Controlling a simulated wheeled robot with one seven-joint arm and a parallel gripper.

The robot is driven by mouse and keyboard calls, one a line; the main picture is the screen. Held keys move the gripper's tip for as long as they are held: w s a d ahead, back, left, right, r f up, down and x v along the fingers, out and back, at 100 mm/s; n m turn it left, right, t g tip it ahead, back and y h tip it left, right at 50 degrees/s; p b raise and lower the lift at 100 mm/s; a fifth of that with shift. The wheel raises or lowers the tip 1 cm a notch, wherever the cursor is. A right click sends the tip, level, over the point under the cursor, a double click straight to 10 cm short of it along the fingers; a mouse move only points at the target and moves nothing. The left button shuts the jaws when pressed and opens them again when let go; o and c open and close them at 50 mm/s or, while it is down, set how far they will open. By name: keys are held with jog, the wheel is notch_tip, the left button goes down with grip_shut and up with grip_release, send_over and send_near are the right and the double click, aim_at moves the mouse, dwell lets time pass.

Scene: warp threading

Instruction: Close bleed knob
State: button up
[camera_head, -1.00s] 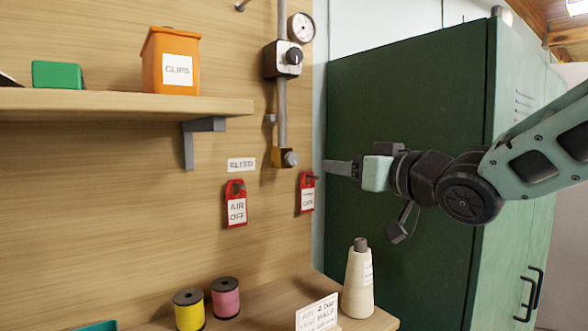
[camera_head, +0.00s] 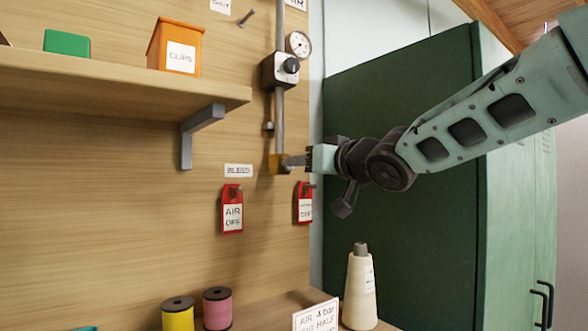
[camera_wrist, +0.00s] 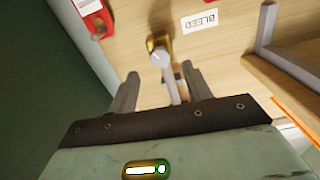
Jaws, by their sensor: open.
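The bleed knob (camera_wrist: 160,57) is a small grey round knob on a brass block (camera_head: 275,164) at the bottom of the wall pipe. In the wrist view the knob lies just beyond and between my fingertips. In the head view my gripper (camera_head: 291,161) covers the knob, and its fingers reach left to the brass block. My gripper (camera_wrist: 163,76) is open, with one finger on each side of the pipe in the wrist view. Contact with the knob cannot be told. The BLEED label (camera_head: 238,170) is left of the block and also shows upside down in the wrist view (camera_wrist: 200,20).
Two red tags (camera_head: 232,209) (camera_head: 304,203) hang below the block. A regulator with a black dial (camera_head: 282,69) and a gauge (camera_head: 299,43) sit above. A shelf bracket (camera_head: 201,132) is left. A thread cone (camera_head: 360,290) stands below; a green cabinet (camera_head: 400,240) is right.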

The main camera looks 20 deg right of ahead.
jog(key=shift+x, duration=2.7)
jog(key=c, duration=1)
